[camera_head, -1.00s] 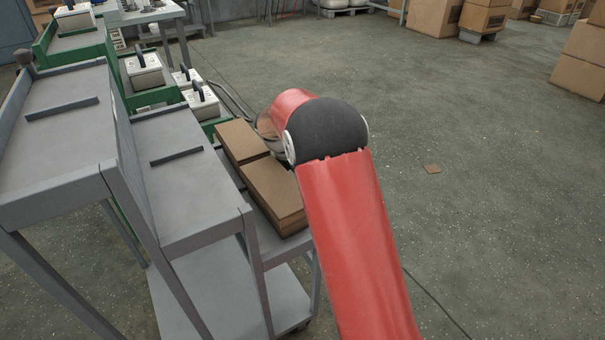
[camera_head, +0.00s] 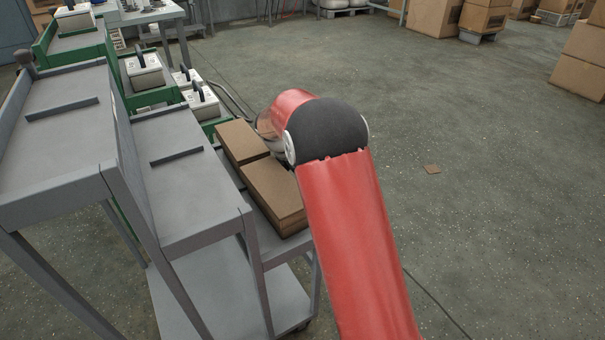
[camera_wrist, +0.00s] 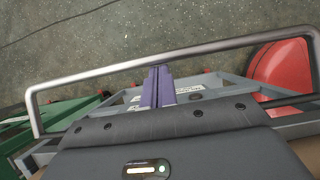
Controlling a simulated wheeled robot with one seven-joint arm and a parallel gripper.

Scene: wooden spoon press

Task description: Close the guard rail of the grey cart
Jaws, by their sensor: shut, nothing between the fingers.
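The guard rail (camera_wrist: 230,44) is a bent silver bar that spans the wrist view, its ends turning down at both sides. My gripper (camera_wrist: 160,72) shows there as two purple fingers, closed together and empty. Their tips are by the middle of the bar in the picture; I cannot tell whether they touch it. Grey frame parts of the cart (camera_wrist: 205,88) show behind the fingers. In the head view, the grey cart (camera_head: 283,248) stands behind my red arm, with brown boxes (camera_head: 272,192) on it. My gripper and the rail cannot be made out there.
Grey shelving (camera_head: 180,170) stands close at the left. Green stands with white instrument cases (camera_head: 145,72) are behind it. Cardboard boxes (camera_head: 435,15) sit at the back right. The floor (camera_head: 490,190) to the right is mostly open, with one small brown piece on it.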

